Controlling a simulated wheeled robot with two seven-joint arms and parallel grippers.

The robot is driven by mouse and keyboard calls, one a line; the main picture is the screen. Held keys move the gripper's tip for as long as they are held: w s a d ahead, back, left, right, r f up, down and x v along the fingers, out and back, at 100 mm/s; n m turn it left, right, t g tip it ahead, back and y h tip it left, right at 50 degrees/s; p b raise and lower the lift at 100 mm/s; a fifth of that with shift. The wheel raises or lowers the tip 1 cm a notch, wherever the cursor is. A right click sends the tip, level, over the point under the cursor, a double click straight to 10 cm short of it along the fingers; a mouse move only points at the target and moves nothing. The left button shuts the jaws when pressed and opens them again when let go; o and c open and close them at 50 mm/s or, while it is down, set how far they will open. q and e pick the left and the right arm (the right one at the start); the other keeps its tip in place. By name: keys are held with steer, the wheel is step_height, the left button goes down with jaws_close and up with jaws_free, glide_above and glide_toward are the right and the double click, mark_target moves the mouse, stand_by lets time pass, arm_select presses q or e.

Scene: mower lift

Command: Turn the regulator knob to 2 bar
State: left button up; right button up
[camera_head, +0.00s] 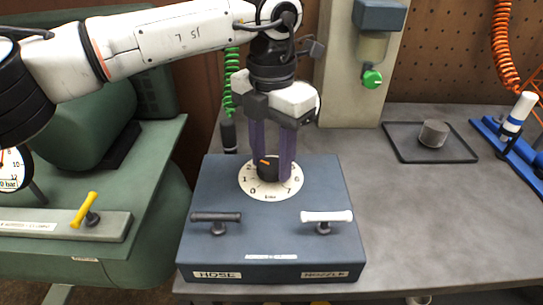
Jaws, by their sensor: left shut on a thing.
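The regulator knob (266,169) is black with an orange pointer mark and sits in the middle of a round white numbered dial (270,188) on top of a blue-grey box (215,255). The orange mark points up and to the left, close to the 2 on the dial. My left gripper (271,170) comes down from above with its purple fingers on either side of the knob, shut on it. The fingers hide part of the knob and dial. My right gripper is not in view.
On the box are a dark handle (216,217) and a white handle (326,216). A yellow lever (84,209) and a pressure gauge (12,170) are at left. A black tray (398,155) with a dark round piece (433,134) lies at right. The grey bench is clear right of the box.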

mark_target(271, 165)
arm_select(q)
steer(key=shift+r, duration=0.1)
steer(key=o, duration=1)
step_height(271, 165, up, 10)
steer(key=shift+r+p, duration=0.15)
steer(key=shift+p, duration=0.25)
